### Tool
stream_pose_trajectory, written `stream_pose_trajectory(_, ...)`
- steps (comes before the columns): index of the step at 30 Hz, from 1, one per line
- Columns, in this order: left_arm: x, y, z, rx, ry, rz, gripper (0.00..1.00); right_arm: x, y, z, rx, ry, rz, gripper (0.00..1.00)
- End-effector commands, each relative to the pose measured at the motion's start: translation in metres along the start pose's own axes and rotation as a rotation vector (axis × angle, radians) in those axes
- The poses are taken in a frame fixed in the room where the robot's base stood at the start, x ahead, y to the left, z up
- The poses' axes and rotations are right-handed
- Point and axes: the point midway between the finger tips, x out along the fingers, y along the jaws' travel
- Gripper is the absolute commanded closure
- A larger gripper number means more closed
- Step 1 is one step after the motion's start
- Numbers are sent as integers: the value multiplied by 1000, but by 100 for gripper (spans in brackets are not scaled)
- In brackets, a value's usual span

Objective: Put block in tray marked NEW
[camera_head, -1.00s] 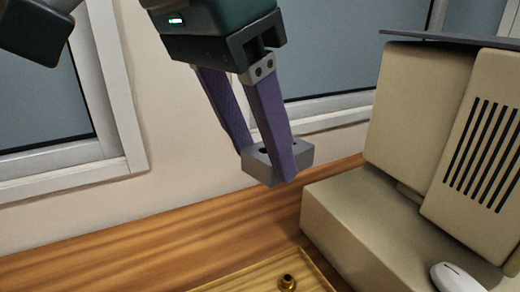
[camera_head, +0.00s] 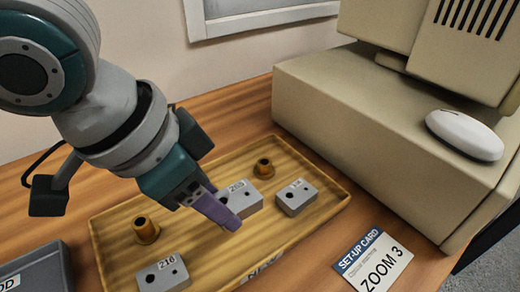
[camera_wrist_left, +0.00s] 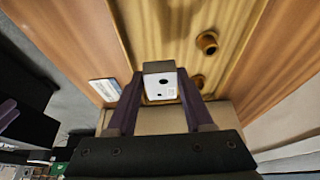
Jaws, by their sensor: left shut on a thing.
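The wooden tray (camera_head: 110,258) has a NEW label (camera_head: 262,272) on its front edge. My left gripper (camera_head: 222,207) is low over the tray, shut on a grey block (camera_head: 243,198) with a white number label, seemingly 203. The block also shows between the purple fingers in the left wrist view (camera_wrist_left: 160,87). One finger hides part of it; I cannot tell whether it touches the tray. A block labelled 216 (camera_head: 162,275) and another grey block (camera_head: 296,198) sit in the tray. Purple finger-like parts at the wrist view's left edge may be my right gripper (camera_wrist_left: 10,112).
Two brass bushings (camera_head: 145,230) (camera_head: 264,169) stand in the tray. A beige machine (camera_head: 360,140) with a white mouse (camera_head: 464,134) is behind right. A ZOOM 3 card (camera_head: 372,262) lies at front right. A grey tray (camera_head: 62,268), label cut off, is at lower left.

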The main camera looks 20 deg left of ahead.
Motion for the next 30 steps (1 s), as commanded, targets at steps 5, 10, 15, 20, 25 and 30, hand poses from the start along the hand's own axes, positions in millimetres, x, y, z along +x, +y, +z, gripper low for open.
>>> stream_pose_trajectory(5, 26, 0, 10, -1, 1, 0, 100, 10, 0, 3, 0, 0, 0, 54)
stream_pose_trajectory(10, 37, 1, 15, -1, 0, 2, 100, 15, 0, 4, 0, 0, 0, 54)
stream_pose_trajectory(15, 64, 1, 27, -1, -1, 1, 100, 26, -1, 8, 0, 1, 0, 54)
stream_pose_trajectory(20, 67, 1, 27, 0, 2, 0, 100, 25, -1, 8, 1, 1, -1, 54)
stream_pose_trajectory(25, 67, 1, 28, 0, 2, 1, 100, 25, -2, 8, 3, 1, -2, 54)
stream_pose_trajectory(30, 70, 1, 29, 0, 0, 1, 40, 25, -2, 8, 4, 1, -3, 54)
